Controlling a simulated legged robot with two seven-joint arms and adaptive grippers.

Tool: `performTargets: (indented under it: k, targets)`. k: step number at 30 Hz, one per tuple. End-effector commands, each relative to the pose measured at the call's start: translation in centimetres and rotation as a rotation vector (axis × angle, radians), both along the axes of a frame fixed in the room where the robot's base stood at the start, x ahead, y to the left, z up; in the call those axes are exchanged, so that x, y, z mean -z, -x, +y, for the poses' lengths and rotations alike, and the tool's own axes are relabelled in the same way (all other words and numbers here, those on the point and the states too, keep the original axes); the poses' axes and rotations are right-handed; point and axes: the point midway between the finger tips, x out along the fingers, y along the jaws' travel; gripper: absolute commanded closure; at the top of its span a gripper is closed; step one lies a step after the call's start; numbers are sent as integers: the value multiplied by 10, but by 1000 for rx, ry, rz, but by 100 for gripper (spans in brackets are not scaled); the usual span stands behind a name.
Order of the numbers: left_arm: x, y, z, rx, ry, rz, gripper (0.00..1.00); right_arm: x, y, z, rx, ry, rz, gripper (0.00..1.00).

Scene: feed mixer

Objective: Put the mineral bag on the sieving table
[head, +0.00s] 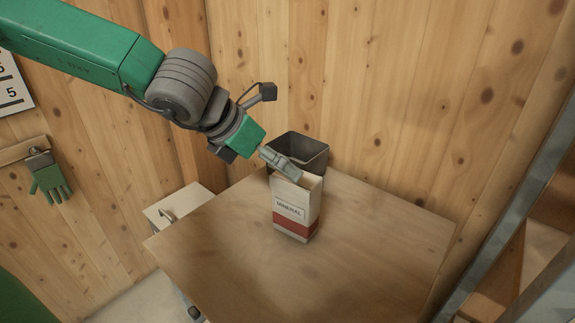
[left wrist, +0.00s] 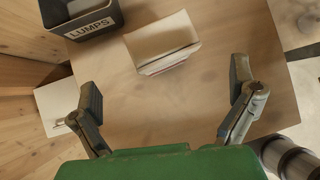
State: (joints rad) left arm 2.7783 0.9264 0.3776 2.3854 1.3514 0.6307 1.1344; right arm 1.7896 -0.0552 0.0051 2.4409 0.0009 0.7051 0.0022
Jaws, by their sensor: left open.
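The mineral bag (head: 296,211), white with a red band and a MINERAL label, stands upright on the wooden table (head: 370,245). Its top also shows in the left wrist view (left wrist: 162,40), beyond my fingertips. My left gripper (head: 284,164) is at the bag's top edge in the head view, overlapping its upper left part. In the left wrist view (left wrist: 164,82) its two fingers are spread wide with nothing between them. I cannot tell whether a finger touches the bag. My right gripper is out of view.
A dark bin (head: 307,152) stands right behind the bag; it reads LUMPS in the left wrist view (left wrist: 88,27). A pale cabinet with a handle (head: 166,212) is left of the table. A metal frame (head: 505,230) rises at right. The table's front and right are clear.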

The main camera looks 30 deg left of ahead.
Motion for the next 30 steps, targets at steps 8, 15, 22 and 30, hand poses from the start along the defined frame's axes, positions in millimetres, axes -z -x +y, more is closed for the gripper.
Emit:
performTargets:
  k: [8, 15, 22, 30]
  targets:
    - [-24, 16, 2, 0, -6, 1, 0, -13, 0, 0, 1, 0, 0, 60]
    - [-23, 17, 7, 0, -2, 2, 0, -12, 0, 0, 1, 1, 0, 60]
    - [-22, 17, 8, -1, -1, 1, 0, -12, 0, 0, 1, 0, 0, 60]
    - [-24, 17, 4, 2, -5, 1, 0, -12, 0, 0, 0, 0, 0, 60]
